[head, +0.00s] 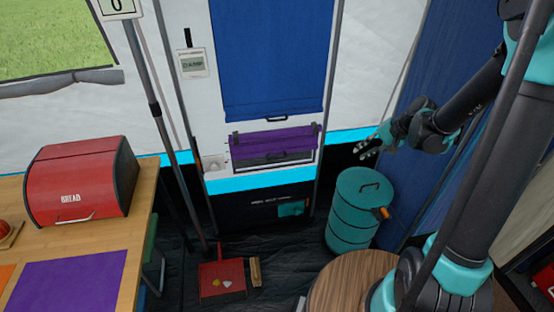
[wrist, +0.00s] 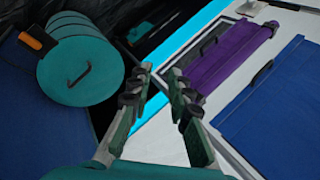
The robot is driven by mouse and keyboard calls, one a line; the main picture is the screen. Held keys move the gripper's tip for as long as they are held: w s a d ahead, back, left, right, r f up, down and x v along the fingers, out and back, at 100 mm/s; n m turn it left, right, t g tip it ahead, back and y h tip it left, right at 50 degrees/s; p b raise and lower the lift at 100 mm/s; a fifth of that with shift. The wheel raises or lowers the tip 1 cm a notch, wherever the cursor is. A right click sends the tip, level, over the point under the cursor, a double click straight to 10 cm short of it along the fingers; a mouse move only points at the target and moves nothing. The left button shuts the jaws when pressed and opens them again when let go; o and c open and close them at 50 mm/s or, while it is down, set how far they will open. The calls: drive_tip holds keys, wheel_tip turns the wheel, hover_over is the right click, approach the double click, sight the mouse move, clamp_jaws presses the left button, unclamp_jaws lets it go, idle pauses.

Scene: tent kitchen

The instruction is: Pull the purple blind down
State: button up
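The purple blind (head: 272,140) is a short strip across the top of a small framed opening in the white wall panel, with dark glass or space showing below it. It also shows in the wrist view (wrist: 232,53), upper right, with a dark handle (wrist: 209,46) along its lower edge. My gripper (head: 363,147) is to the right of the blind in the head view, apart from it. In the wrist view my gripper (wrist: 160,73) has its two fingers spread with nothing between them.
A blue blind (head: 268,60) with its own dark handle hangs just above the purple one. A teal barrel (head: 353,212) stands below my gripper. A red bread box (head: 80,180) sits on a wooden table at left. A red dustpan (head: 222,279) lies on the floor.

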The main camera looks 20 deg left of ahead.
drive_tip(key=w+a+f+m+g+y, duration=0.15)
drive_tip(key=w+a+f+y, duration=0.35)
drive_tip(key=w+a, duration=0.55)
drive_tip(key=g+y, duration=0.3)
drive_tip(key=g, duration=0.1)
approach(277, 158)
drive_tip(key=x, duration=1)
drive_tip(key=shift+w+a+f, duration=0.15)
drive_tip(key=shift+w+f, duration=0.05)
drive_tip(key=shift+f, duration=0.05)
drive_tip(key=shift+c, duration=0.5)
clamp_jaws()
